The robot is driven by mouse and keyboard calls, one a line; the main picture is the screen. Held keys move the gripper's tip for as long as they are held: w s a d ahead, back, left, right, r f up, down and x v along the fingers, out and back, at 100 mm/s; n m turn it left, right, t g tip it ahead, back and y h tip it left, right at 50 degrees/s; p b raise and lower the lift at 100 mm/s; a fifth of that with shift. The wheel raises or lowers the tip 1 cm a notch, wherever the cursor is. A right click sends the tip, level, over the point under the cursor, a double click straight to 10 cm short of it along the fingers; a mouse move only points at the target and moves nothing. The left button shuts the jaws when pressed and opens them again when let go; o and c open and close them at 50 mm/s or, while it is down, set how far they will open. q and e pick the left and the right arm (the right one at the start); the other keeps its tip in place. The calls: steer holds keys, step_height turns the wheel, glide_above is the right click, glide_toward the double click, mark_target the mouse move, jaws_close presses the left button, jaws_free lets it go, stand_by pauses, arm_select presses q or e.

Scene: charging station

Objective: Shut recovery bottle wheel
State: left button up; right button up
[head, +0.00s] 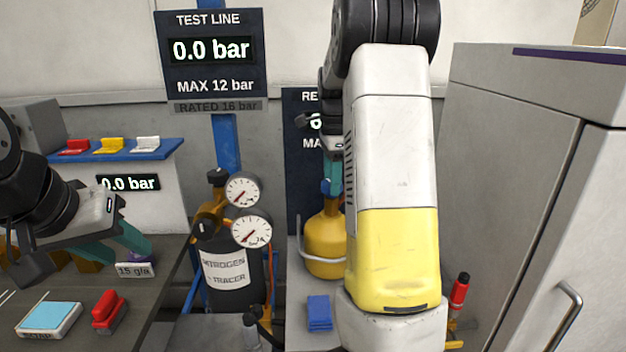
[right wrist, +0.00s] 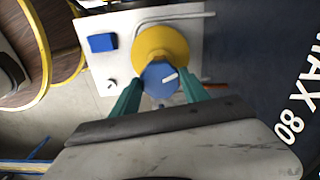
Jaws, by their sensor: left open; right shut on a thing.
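The yellow recovery bottle (head: 325,248) stands behind my right arm in the head view, partly hidden by it. Its blue wheel (right wrist: 158,79), with a white mark on top, sits over the yellow bottle (right wrist: 162,40) in the right wrist view. My right gripper (right wrist: 160,86) has its teal fingers on either side of the wheel and is shut on it. In the head view this gripper (head: 331,180) is at the bottle's top, largely covered by my arm. My left gripper (head: 128,242) is open and empty, above the bench at the left.
A black nitrogen tracer cylinder (head: 230,275) with two gauges stands left of the bottle. A blue block (head: 320,312) lies in front of the bottle. A grey cabinet (head: 510,170) fills the right side. The dark bench (head: 150,300) carries a red-handled item (head: 108,311).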

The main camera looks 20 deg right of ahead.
steer(key=shift+m, duration=2.2)
steer(key=o, duration=1.4)
steer(key=shift+r, duration=0.15)
step_height(320, 180, up, 8)
steer(key=shift+f, duration=0.2)
